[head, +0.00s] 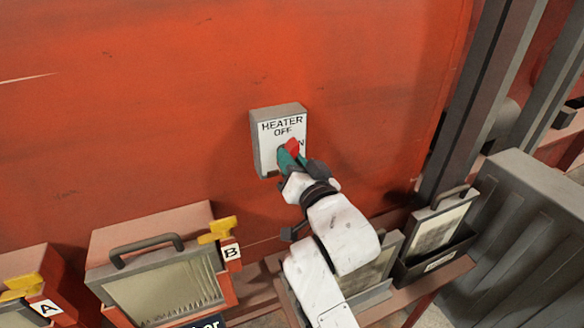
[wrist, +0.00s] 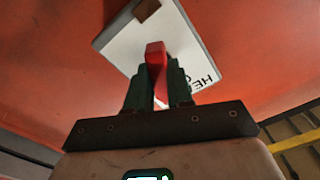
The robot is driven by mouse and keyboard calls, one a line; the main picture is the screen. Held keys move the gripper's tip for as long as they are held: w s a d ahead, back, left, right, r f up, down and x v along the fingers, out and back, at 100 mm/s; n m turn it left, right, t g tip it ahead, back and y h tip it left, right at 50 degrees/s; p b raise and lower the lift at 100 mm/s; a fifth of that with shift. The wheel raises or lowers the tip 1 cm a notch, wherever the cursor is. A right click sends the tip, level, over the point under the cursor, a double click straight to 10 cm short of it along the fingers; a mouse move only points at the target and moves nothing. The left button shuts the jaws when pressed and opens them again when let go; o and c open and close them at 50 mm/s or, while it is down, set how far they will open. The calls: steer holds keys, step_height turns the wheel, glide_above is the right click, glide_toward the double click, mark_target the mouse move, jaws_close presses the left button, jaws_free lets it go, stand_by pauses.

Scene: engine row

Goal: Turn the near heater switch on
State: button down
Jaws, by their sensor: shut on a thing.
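The heater switch box (head: 256,143) is a grey box with a white face on the orange wall. The red switch handle (head: 292,147) sticks out from the face. My gripper (head: 287,157) is at the box with its green fingers shut on the red handle. In the wrist view the red handle (wrist: 155,62) stands between the two green fingers, in front of the white plate (wrist: 124,45). The lower part of the face is hidden behind my gripper in the head view.
Below left are a framed filter panel (head: 165,290) with a dark handle, and yellow levers tagged B (head: 217,230) and A (head: 22,287). Another framed panel (head: 437,228) leans at the lower right, beside a grey ribbed container (head: 530,225). The wall around the box is clear.

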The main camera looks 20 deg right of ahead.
steer(key=m+b, duration=0.6)
steer(key=m, duration=0.6)
steer(key=shift+r+m, duration=0.1)
steer(key=shift+m, duration=0.2)
stand_by(0.4)
steer(key=c, duration=1.2)
jaws_free()
steer(key=shift+c, duration=0.2)
steer(key=shift+o, duration=1.2)
steer(key=shift+w+d, duration=0.1)
steer(key=shift+w, duration=0.05)
steer(key=s+b, duration=0.1)
steer(key=s, duration=1)
